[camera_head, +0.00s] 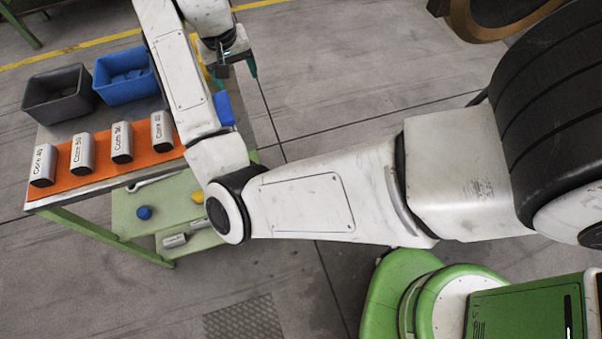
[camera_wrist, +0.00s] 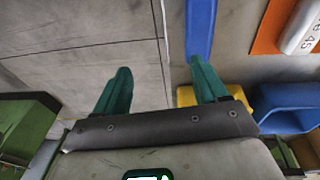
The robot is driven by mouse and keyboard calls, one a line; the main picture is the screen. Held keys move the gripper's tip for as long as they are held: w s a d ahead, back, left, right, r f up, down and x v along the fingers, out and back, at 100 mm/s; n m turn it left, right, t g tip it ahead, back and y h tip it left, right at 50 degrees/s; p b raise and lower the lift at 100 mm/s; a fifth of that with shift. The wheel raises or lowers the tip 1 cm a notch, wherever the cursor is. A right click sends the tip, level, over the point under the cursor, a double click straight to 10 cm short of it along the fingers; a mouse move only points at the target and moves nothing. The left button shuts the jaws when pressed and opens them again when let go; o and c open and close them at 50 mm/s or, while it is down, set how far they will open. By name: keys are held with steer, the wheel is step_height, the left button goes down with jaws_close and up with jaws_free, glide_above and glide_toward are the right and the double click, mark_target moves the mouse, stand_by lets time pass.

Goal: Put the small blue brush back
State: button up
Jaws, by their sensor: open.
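My gripper (camera_head: 236,72) is at the right edge of the green-framed table in the head view. In the wrist view its two teal fingers (camera_wrist: 160,68) stand apart, with nothing between them but grey floor. A long blue piece (camera_wrist: 200,28) lies just beyond the right fingertip; a blue piece (camera_head: 223,109) also shows beside my arm in the head view. I cannot tell whether it is the small blue brush or a holder. A yellow thing (camera_wrist: 188,96) lies behind the right finger. No other clear brush shows; my arm hides part of the table.
A dark grey bin (camera_head: 60,97) and a blue bin (camera_head: 126,78) with blue contents stand on the table. An orange mat (camera_head: 100,155) bears several labelled Core boxes. A small blue round thing (camera_head: 144,213) lies on the lower green shelf. Floor right of the table is clear.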

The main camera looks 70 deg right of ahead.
steer(key=s+f+n+h, duration=0.2)
steer(key=s+f, duration=0.3)
steer(key=s+a+f+n+y, duration=0.2)
steer(key=s+a+f, duration=0.4)
steer(key=s+a, duration=0.3)
steer(key=s+a+f+n+y, duration=0.1)
steer(key=s+a+f+n, duration=0.4)
steer(key=s+a, duration=0.3)
steer(key=shift+s+a+f+t+y, duration=0.4)
steer(key=shift+a, duration=0.3)
